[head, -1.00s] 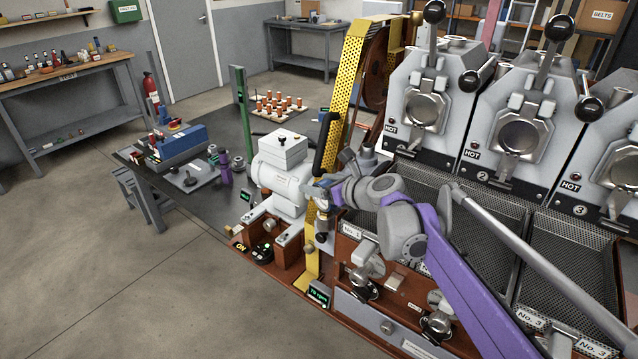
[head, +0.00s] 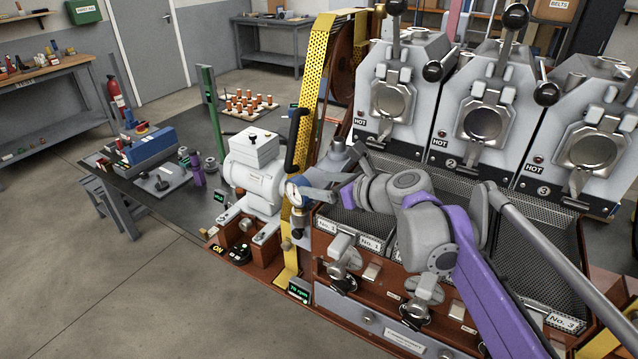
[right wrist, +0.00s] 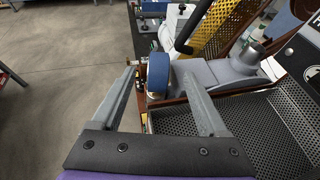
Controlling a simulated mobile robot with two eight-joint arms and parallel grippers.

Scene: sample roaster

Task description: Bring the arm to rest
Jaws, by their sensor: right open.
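My right arm, purple and grey, comes in from the lower right in the head view and reaches over the roaster's front trays. Its gripper (head: 320,194) points left toward a round gauge (head: 295,192) with a blue case and white dial. In the right wrist view the two grey fingers stand wide apart, and the gripper (right wrist: 160,80) is open with nothing held. The blue gauge case (right wrist: 158,73) shows beyond and between the fingertips; whether a finger touches it I cannot tell. My left gripper is not in view.
A yellow perforated belt guard (head: 324,75) and a white grinder-like machine (head: 255,175) stand close to the left. Roaster heads marked HOT (head: 392,92) rise behind the mesh trays (head: 535,250). The floor (head: 110,270) at the left is clear.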

